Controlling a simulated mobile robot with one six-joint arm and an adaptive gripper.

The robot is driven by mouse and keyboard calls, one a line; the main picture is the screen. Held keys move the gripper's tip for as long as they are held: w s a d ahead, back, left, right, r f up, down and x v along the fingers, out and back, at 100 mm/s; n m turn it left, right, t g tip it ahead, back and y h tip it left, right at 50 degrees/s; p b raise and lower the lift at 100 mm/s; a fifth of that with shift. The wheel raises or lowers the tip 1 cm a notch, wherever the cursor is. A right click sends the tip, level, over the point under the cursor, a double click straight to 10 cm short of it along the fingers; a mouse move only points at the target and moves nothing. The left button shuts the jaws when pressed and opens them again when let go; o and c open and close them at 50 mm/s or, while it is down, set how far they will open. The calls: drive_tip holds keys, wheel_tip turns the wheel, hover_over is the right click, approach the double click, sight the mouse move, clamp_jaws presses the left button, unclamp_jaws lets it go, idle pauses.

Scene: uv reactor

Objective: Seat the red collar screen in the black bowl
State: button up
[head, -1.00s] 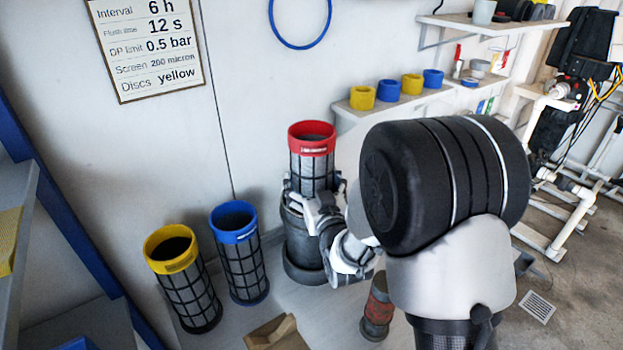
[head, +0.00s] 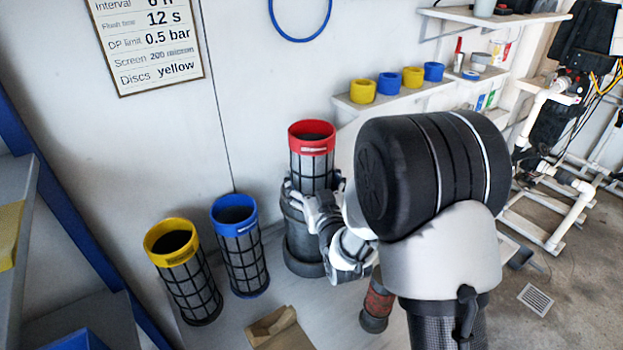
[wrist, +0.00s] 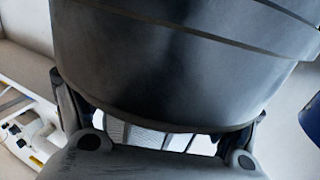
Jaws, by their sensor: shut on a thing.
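The red collar screen (head: 312,140) stands roughly upright in the head view, a dark mesh tube under a red collar. Its lower part is hidden at the black bowl (head: 303,252), a dark round housing against the wall, and seems to be inside it. My gripper (head: 317,198) is shut on the screen's tube, below the collar and near the bowl's rim. In the wrist view the bowl (wrist: 190,60) fills the top, and pale mesh shows between the fingers. Whether the screen touches the bowl's bottom is hidden.
A blue collar screen (head: 240,250) and a yellow collar screen (head: 185,275) stand to the left. A red and grey cylinder (head: 376,305) stands in front, partly behind my arm. A wooden block (head: 275,328) lies near the front. A shelf with yellow and blue rings is behind.

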sight(307, 131)
drive_tip(key=shift+r+p, duration=2.55)
drive_tip(key=shift+r, duration=2.95)
drive_tip(key=shift+b, duration=1.3)
